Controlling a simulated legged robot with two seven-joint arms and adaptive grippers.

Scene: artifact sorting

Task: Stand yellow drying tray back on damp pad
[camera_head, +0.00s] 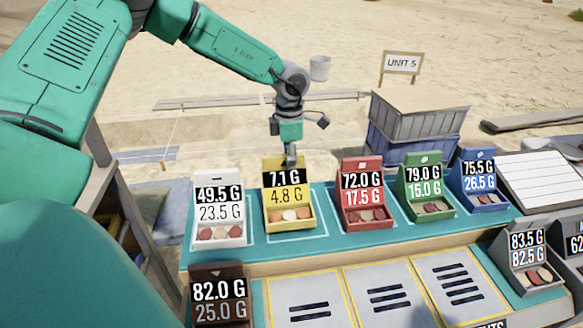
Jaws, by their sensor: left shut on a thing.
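The yellow drying tray (270,219) stands upright in the back row on the teal table, between the white and red trays. Its card reads 7.1 G over 4.8 G, and several small round pieces lie in it. My left gripper (290,160) reaches down from above and is shut on the top of the tray's back. The fingertips are small in view and partly merge with the tray. I cannot tell whether the tray's base touches the surface under it. No damp pad can be told apart under the tray. My right gripper is not in view.
The white tray (218,238) and red tray (363,216) stand close on either side. Green (426,206) and blue (480,202) trays stand further right. A brown tray (220,312) and a grey tray (527,282) are nearer.

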